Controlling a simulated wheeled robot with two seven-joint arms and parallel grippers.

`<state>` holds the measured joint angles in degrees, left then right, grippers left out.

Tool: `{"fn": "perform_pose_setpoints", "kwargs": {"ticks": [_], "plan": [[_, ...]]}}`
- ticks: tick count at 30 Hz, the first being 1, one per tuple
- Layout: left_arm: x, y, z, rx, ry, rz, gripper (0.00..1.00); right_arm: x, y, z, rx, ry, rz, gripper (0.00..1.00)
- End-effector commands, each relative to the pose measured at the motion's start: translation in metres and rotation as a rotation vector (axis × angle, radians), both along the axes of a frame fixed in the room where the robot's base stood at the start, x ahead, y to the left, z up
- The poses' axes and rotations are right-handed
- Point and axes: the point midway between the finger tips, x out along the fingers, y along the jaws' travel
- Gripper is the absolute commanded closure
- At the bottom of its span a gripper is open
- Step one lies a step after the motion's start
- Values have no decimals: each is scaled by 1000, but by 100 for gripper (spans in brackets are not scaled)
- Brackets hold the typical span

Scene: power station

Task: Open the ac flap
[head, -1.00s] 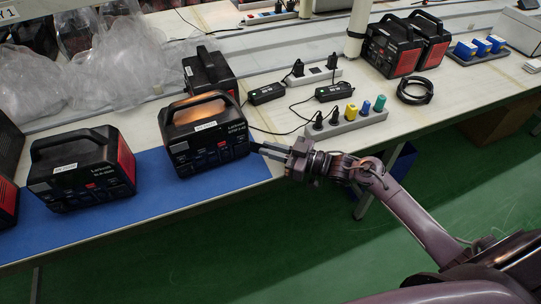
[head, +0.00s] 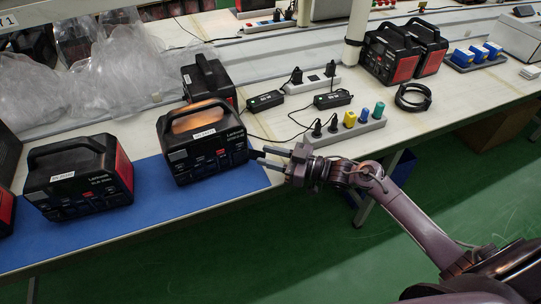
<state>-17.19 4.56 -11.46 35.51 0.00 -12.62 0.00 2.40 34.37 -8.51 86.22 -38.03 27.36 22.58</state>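A black power station (head: 207,146) with an orange-lit top handle stands upright on the blue mat (head: 150,189). Its front panel has sockets, a small display and a red patch; the ac flap is too small to tell apart, and I cannot tell whether it is open. My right gripper (head: 262,158) is beside the right end of this station, near the lower right of its front. Its two fingers point left at the station, with a gap between them and nothing held. I cannot tell whether a fingertip touches the casing. My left gripper is out of view.
Another power station (head: 79,178) stands left on the mat, and one (head: 208,79) stands behind. A grey power strip (head: 347,131) with coloured plugs, adapters (head: 266,101) and cables lie behind my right gripper. Plastic bags (head: 110,72) fill the back left. The table's front edge is close.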

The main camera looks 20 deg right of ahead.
Motion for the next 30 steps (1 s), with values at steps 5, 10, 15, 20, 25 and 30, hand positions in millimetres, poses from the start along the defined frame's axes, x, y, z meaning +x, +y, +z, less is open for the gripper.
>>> {"fn": "perform_pose_setpoints", "kwargs": {"ticks": [5, 10, 15, 20, 25, 30], "plan": [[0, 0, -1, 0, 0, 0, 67, -12, -14, -2, -3, 3, -1, 67], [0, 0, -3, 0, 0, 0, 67, -31, -37, -2, -2, 3, -1, 67], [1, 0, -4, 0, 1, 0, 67, -45, -54, -1, -2, 1, -1, 67], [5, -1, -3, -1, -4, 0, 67, -49, -60, 0, -1, -1, 0, 67], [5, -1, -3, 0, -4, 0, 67, -49, -60, 0, 0, -1, 0, 67], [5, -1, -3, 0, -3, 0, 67, -49, -60, 0, -1, -1, 0, 67]]}}
